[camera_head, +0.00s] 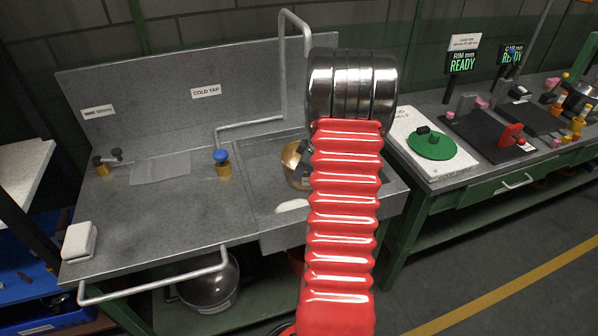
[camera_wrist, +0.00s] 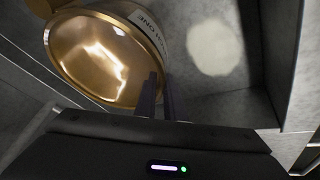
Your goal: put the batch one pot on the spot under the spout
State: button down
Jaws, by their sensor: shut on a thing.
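The batch one pot (camera_wrist: 95,60) is a brass-coloured pot with a white label ending in "H ONE" in the wrist view. My gripper (camera_wrist: 158,88) is shut on its near right edge. The spot also shows in the head view (camera_head: 291,206). A tall bent spout pipe (camera_head: 294,14) rises behind the sink.
The grey sink counter has a blue-topped tap (camera_head: 222,160), another tap (camera_head: 107,160) and a white block (camera_head: 79,241). A rail (camera_head: 160,276) runs along its front. The sink walls (camera_wrist: 286,60) enclose the pot. A bench with a green disc (camera_head: 432,145) stands right.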

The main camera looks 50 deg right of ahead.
jog(key=c, duration=1.8)
grip_release()
jog(key=shift+c, duration=0.2)
jog(key=v, duration=1.2)
